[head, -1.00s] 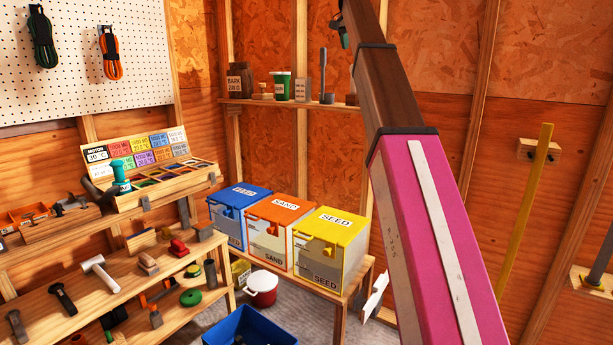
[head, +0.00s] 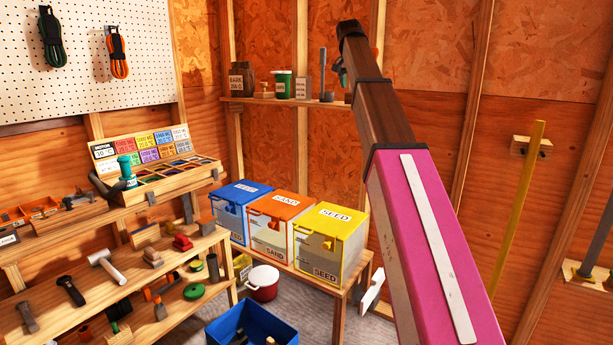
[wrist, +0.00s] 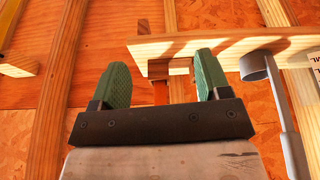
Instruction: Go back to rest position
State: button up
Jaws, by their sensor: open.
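My gripper (wrist: 158,88) shows in the wrist view with its two green fingers wide apart and nothing between them. Behind the fingers are the wooden wall and a shelf (wrist: 215,43) with its bracket. In the head view my arm, pink then brown, rises to the upper middle. Only a small dark green part of my gripper shows there, beside the brown link and near the wall shelf (head: 285,102); its fingers are mostly hidden.
A grey tool (wrist: 272,85) shows close to the right of my gripper in the wrist view. Blue, orange and yellow bins (head: 328,240) stand on a low bench. Tools cover the left workbench (head: 60,318). A yellow pole (head: 520,205) leans at the right.

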jog(key=s+f+n+g, duration=0.1)
jog(key=s+f, duration=0.2)
jog(key=f, duration=1)
jog(key=s+d+f+n+y, duration=0.1)
jog(key=s+f, duration=0.2)
jog(key=f, duration=1.1)
jog(key=s+f+n+g, duration=0.1)
jog(key=s+f, duration=0.1)
jog(key=f, duration=1.1)
jog(key=s+f+n+g+y, duration=0.1)
jog(key=s+f+n, duration=0.1)
jog(key=s+f, duration=2.3)
notch_tip(320, 180, down, 3)
jog(key=shift+s+d+f+n, duration=0.2)
jog(key=shift+s+d+n, duration=0.1)
jog(key=shift+d, duration=0.15)
jog(key=shift+w, duration=0.1)
